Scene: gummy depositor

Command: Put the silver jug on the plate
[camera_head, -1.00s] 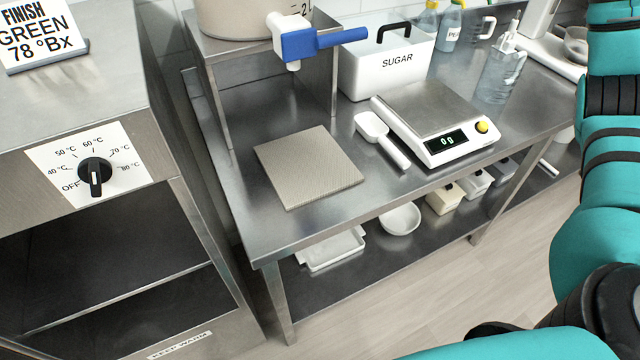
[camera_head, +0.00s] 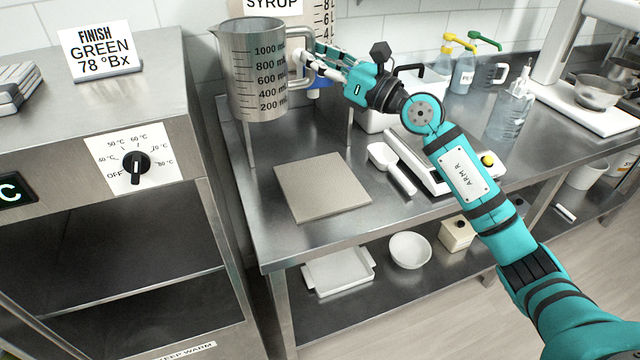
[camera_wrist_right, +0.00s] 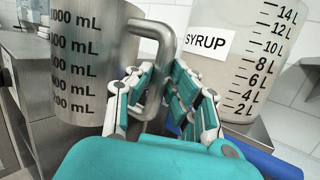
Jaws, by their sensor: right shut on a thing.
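The silver jug (camera_head: 252,85) has dark mL markings and is upright in the air at the upper middle of the head view, in front of the raised stand. My right gripper (camera_head: 312,62) is shut on its handle, right of the jug body. In the right wrist view the fingers (camera_wrist_right: 155,100) close around the handle of the jug (camera_wrist_right: 80,65). A flat square grey-beige plate (camera_head: 322,188) lies bare on the steel table, below and right of the jug. My left gripper is not in view.
The syrup container (camera_wrist_right: 235,60) stands behind the jug, with a blue tap. A white scoop (camera_head: 392,168) and a scale (camera_head: 425,178) lie right of the plate. The dial cabinet (camera_head: 190,150) stands left. The table's front left corner is clear.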

